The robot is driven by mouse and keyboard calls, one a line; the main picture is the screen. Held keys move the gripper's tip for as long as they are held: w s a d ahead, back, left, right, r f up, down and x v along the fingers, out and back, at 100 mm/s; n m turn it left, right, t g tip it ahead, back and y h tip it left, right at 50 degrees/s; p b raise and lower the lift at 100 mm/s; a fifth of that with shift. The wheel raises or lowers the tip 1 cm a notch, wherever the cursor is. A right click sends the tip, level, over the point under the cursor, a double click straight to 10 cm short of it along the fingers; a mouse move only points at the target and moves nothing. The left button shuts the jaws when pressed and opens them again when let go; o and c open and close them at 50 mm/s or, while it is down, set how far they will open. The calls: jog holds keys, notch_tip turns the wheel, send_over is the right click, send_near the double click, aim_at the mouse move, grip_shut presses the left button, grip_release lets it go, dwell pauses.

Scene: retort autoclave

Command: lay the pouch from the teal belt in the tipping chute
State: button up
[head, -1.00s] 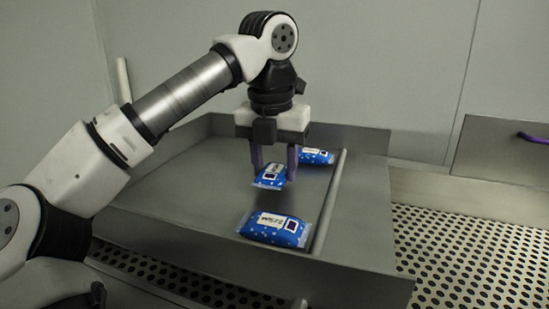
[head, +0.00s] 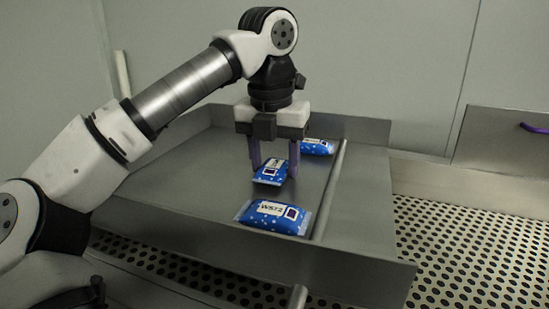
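My gripper (head: 274,168) points down over the grey metal tipping chute (head: 205,190). Its two purple fingers stand on either side of a blue pouch (head: 270,173) with a white label, and look shut on it. The pouch lies slightly tilted, low over the chute floor; whether its underside touches the floor is unclear. A second blue pouch, labelled W572 (head: 273,216), lies flat nearer the front, against a rail. A third blue pouch (head: 318,147) lies farther back, behind my gripper. The teal belt is not in view.
A thin grey rail (head: 330,190) runs lengthwise along the chute, right of the pouches. Low walls edge the chute, including the front wall (head: 350,272). Perforated flooring (head: 460,240) lies to the right. The left part of the chute floor is bare.

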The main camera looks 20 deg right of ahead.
jog(key=o, duration=0.4)
jog(key=shift+c, duration=0.2)
